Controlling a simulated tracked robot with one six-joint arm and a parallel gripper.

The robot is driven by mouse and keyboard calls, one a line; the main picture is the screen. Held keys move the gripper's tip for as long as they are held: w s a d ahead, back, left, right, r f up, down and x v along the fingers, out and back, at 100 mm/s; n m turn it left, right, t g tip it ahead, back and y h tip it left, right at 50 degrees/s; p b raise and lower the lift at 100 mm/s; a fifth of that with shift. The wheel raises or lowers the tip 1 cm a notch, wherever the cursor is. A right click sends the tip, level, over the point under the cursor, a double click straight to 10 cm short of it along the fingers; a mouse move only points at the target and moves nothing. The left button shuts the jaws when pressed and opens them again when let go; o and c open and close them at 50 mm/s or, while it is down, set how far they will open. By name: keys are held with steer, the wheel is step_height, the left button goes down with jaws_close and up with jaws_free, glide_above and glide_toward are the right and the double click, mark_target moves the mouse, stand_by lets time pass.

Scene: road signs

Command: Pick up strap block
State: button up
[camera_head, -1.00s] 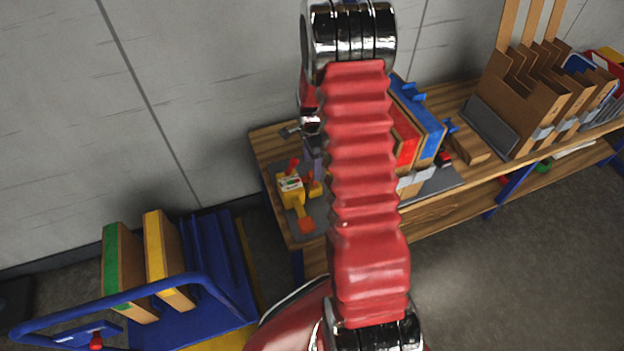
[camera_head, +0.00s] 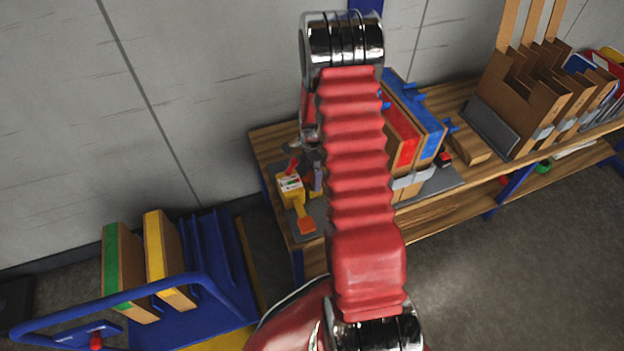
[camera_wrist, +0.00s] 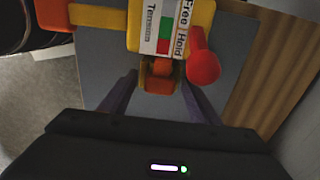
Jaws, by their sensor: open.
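A yellow device (camera_head: 291,189) with a red lever and an orange end stands on a grey mat at the left end of the bench. It is probably the strap block. In the wrist view the yellow device (camera_wrist: 202,14) fills the top, with a label reading "Free", "Hold" and "Tension" and a round red knob (camera_wrist: 203,68). My gripper (camera_wrist: 160,98) is open, its two purple-grey fingers spread. A small orange and yellow part (camera_wrist: 159,76) of the device lies between and just beyond them; I cannot tell whether they touch. In the head view my arm hides most of the gripper.
Strapped boards with red and blue faces (camera_head: 412,125) stand right of my arm. A wooden block (camera_head: 470,149) and a slotted rack (camera_head: 525,105) are farther right. A blue cart (camera_head: 215,300) holding two boards stands at the lower left. The wall is close behind the bench.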

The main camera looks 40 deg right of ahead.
steer(key=shift+c, duration=0.4)
steer(key=c, duration=1.1)
